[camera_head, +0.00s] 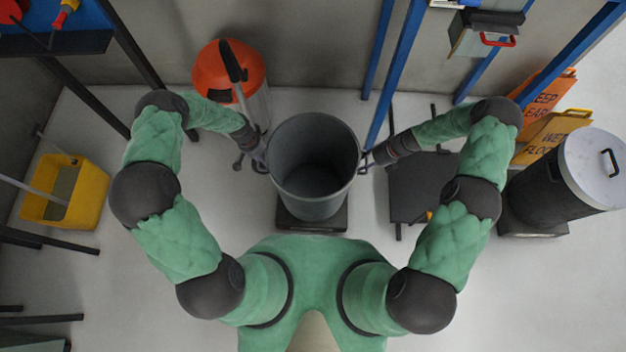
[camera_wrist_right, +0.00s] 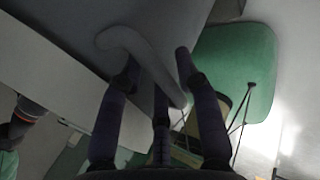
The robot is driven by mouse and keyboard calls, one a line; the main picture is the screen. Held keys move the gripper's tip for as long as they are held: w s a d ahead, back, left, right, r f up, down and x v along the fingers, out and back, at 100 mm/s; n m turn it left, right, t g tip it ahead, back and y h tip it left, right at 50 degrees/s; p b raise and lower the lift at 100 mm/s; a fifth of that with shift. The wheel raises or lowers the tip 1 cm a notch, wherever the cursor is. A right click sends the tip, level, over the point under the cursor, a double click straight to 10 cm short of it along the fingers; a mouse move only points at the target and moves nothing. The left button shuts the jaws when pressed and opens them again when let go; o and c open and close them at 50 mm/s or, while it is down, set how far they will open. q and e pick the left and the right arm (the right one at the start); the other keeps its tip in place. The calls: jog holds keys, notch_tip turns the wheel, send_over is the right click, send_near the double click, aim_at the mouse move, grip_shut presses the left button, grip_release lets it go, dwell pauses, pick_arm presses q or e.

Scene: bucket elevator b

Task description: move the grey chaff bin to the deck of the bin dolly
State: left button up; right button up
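The grey chaff bin (camera_head: 338,200) is an open, empty-looking round tub at the middle of the head view. It stands over a low dark base (camera_head: 312,225); I cannot tell whether they touch. My left gripper (camera_head: 260,160) is at its left side, its fingers small and partly hidden there. My right gripper (camera_head: 366,161) is at its right side. In the right wrist view, the right gripper's fingers (camera_wrist_right: 157,68) are spread apart around the bin's curved grey handle (camera_wrist_right: 130,45). A flat dark deck (camera_head: 418,190), seemingly the bin dolly, lies to the right, partly behind my right arm.
A lidded dark bin (camera_head: 560,180) stands at the right, near orange and yellow floor signs (camera_head: 550,135). An orange-topped tank (camera_head: 225,75) stands behind my left gripper. A yellow mop bucket (camera_head: 85,195) is at the left. Blue posts (camera_head: 400,65) rise at the back.

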pick_arm(q)
grip_shut()
pick_arm(e)
grip_shut()
pick_arm(q)
jog(key=shift+w+r, duration=0.1)
jog(key=shift+r, duration=0.1)
pick_arm(e)
jog(key=shift+r, duration=0.2)
